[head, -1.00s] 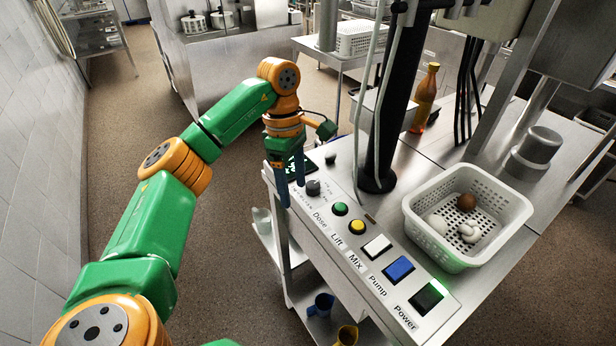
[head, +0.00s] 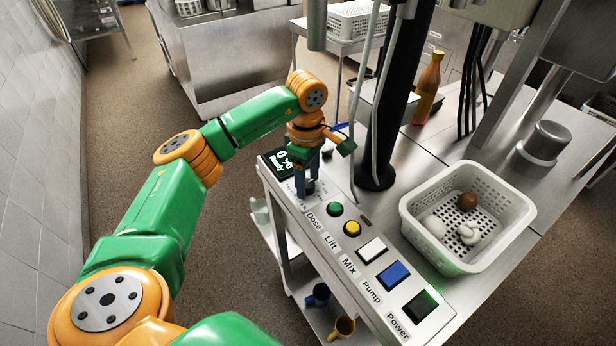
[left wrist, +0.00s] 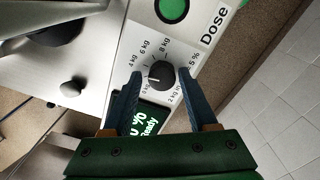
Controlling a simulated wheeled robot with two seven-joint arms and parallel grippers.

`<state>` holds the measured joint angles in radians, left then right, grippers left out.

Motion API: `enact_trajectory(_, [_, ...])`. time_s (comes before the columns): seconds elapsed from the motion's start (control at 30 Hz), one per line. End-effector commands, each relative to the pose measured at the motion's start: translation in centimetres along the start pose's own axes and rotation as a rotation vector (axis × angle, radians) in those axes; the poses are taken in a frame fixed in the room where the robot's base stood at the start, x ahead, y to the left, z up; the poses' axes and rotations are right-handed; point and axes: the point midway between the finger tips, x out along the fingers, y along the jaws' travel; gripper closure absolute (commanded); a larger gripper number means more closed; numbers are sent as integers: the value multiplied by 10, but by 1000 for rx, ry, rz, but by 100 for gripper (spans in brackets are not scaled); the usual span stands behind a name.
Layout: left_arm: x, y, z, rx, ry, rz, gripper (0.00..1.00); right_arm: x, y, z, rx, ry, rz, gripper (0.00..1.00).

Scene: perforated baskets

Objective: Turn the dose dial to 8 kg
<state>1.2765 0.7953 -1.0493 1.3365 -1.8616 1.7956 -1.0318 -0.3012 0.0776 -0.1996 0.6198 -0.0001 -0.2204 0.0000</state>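The dose dial (left wrist: 160,75) is a black round knob with a white pointer line, ringed by small kg labels. The 8 kg mark (left wrist: 165,46) sits above it in the left wrist view. The pointer aims to the left side of that picture, away from 8 kg; the exact mark is hard to read. My left gripper (left wrist: 161,73) is open, with one blue finger on each side of the dial and visible gaps between. In the head view my left gripper (head: 306,186) points down over the dial, mostly hiding it. My right gripper is not in view.
A lit display (head: 279,163) beside the dial shows a percentage and "Ready". A black post (head: 385,130) and a white basket (head: 435,245) stand right.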

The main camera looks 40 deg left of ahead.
Motion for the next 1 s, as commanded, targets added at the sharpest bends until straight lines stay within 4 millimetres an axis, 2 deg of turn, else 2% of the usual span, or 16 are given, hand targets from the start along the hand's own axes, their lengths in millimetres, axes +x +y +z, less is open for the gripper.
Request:
enact_trajectory(0.03, [0, 0, 0, 0, 0, 0, 58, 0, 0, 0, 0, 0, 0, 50])
enact_trajectory(0.1, [0, 0, 0, 0, 0, 0, 77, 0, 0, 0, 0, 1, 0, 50])
enact_trajectory(0.2, [0, 0, 0, 0, 0, 1, 100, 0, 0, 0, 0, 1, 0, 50])
enact_trajectory(0.57, [-1, 1, 0, 53, -1, 3, 100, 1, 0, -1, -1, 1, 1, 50])
enact_trajectory(1.0, [-2, 2, -1, 407, -9, 6, 100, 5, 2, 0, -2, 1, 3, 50])
